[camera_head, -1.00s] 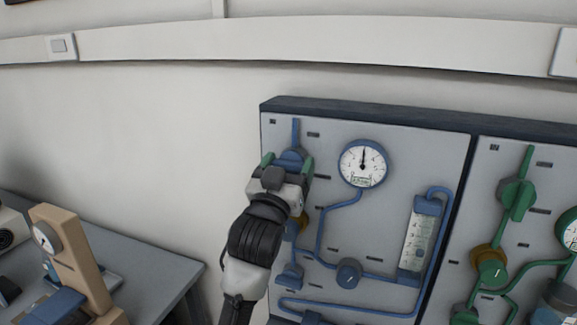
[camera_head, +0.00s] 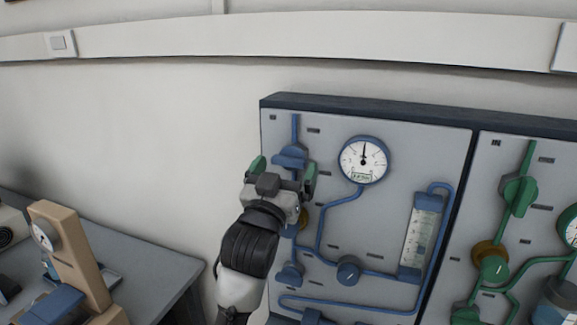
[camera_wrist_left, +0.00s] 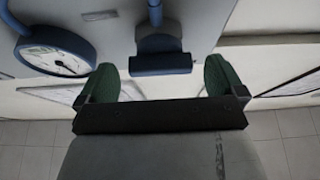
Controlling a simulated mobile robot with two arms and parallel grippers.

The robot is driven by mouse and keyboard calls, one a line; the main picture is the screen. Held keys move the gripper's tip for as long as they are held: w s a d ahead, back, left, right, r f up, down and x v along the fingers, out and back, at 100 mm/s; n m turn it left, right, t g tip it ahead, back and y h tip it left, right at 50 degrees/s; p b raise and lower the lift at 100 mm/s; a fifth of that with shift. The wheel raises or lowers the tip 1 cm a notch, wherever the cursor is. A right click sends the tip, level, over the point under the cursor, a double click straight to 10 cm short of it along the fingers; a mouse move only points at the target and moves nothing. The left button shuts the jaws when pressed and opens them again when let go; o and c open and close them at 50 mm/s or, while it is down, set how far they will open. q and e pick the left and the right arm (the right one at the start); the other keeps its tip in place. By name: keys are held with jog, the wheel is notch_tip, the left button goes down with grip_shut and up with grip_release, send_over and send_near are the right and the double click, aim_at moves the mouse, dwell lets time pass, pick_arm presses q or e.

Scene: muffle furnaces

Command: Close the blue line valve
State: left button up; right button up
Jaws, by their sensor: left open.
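The blue line valve (camera_head: 291,157) is at the upper left of the left panel, on a vertical blue pipe. Its handle lies crosswise to the pipe. In the left wrist view the blue handle (camera_wrist_left: 160,63) shows as a wide bar beyond the fingertips, with clear space around it. My left gripper (camera_head: 284,171) is open and empty, just below and in front of the valve. Its green fingertips (camera_wrist_left: 162,78) stand apart on either side of the handle's line without touching it. The gripper hides part of the pipe below. My right gripper is not in view.
A blue-rimmed pressure gauge (camera_head: 363,160) is right of the valve. A blue knob (camera_head: 348,270) and a flow meter (camera_head: 421,237) are lower on the panel. A panel with green valves (camera_head: 518,193) adjoins on the right. A grey table (camera_head: 150,270) stands at the left.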

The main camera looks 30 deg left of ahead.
pick_arm(q)
jog(key=v, duration=0.8)
jog(key=shift+s, duration=0.25)
jog(key=shift+d+f, duration=0.1)
jog(key=shift+f, duration=0.15)
